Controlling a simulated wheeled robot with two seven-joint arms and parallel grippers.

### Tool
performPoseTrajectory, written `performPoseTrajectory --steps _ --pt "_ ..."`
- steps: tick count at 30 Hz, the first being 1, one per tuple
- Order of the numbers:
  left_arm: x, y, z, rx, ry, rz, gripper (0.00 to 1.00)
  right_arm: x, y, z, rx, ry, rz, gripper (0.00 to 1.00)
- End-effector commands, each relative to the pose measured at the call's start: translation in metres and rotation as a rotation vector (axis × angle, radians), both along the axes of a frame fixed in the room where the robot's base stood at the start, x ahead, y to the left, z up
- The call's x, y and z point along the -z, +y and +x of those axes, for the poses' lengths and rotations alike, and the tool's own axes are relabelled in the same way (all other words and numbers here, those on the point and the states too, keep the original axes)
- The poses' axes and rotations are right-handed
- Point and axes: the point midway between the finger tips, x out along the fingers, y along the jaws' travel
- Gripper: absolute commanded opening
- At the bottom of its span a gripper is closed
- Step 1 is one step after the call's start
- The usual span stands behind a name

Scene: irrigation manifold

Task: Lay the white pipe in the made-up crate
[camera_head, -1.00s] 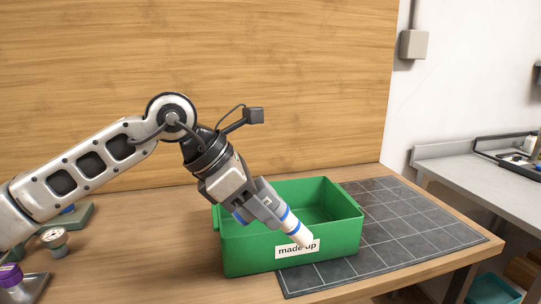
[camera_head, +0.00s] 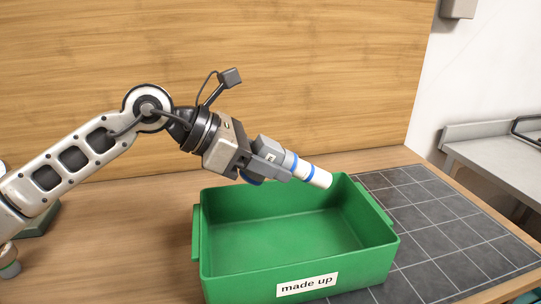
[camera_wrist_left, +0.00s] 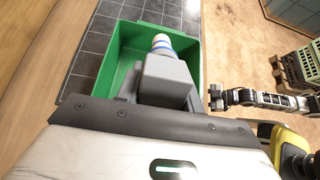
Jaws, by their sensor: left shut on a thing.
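The white pipe (camera_head: 318,177) has blue bands and is held in my left gripper (camera_head: 283,165), which is shut on it. The pipe points to the right and slightly down, above the back part of the green made-up crate (camera_head: 300,287). The crate stands on the table with its label facing me, and its visible inside is empty. In the left wrist view the pipe's end (camera_wrist_left: 161,42) shows beyond the gripper, with the crate (camera_wrist_left: 128,45) beneath it.
A dark gridded mat (camera_head: 440,225) lies under and to the right of the crate. A wooden panel (camera_head: 300,80) rises behind the table. A grey side bench (camera_head: 495,160) stands at the right. The table left of the crate is mostly clear.

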Motion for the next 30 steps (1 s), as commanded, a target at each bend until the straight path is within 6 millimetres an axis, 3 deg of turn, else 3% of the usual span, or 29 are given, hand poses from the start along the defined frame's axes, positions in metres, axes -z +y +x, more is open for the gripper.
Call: performPoseTrajectory --steps 30 --pt "0.104 0.000 0.000 -0.001 0.001 0.002 0.10 0.022 0.008 0.004 0.019 -0.039 0.088 0.40"
